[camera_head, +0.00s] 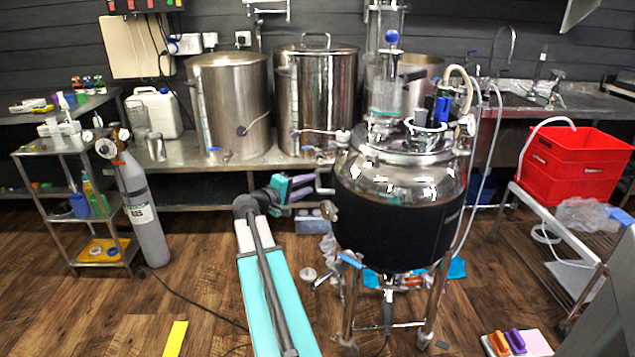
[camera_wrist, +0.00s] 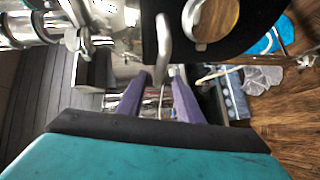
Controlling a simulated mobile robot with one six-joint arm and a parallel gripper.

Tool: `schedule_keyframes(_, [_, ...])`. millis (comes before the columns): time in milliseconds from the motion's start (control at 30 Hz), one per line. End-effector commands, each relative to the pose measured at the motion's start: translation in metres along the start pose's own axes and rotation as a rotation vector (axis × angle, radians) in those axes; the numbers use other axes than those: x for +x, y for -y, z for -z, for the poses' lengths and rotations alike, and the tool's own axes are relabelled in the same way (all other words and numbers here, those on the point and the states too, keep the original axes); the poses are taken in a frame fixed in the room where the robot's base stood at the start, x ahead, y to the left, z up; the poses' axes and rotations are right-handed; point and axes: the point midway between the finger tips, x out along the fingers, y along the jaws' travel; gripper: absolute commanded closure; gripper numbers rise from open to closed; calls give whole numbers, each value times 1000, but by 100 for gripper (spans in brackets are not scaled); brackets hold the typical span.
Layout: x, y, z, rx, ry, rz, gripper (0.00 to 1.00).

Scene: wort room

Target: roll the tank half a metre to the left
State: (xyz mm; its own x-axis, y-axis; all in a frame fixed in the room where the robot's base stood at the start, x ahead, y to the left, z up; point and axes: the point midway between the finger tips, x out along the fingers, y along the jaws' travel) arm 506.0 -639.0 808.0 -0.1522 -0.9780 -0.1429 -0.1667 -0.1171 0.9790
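The tank (camera_head: 400,215) is a steel vessel with a black jacket, upright on a steel-legged frame, right of centre in the head view. Its black side also shows at the top of the wrist view (camera_wrist: 185,40). A metal bar handle (camera_wrist: 162,45) projects from its left side. My gripper (camera_head: 308,187) is at that side, its purple fingers pointing at the handle. In the wrist view my gripper (camera_wrist: 162,74) has its fingers apart, with the handle's end at or between the tips. A gap shows between them; contact is not clear. The casters are hard to make out.
A yellow strip (camera_head: 175,339) lies on the floor left of my arm. A gas cylinder (camera_head: 143,212) and a steel cart (camera_head: 75,215) stand farther left. Steel pots (camera_head: 230,105) fill the back bench. A rack with a red crate (camera_head: 574,163) is at right. Hoses hang by the tank.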

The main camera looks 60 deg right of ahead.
Motion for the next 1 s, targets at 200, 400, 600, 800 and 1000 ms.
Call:
schedule_keyframes(200, [33,0,0,0,2,0,67])
schedule_keyframes(400, [53,0,0,0,1,0,67])
schedule_keyframes(600, [61,0,0,0,1,0,67])
schedule_keyframes(800, [61,0,-1,0,0,0,67])
schedule_keyframes(1000, [60,0,-1,0,1,0,91])
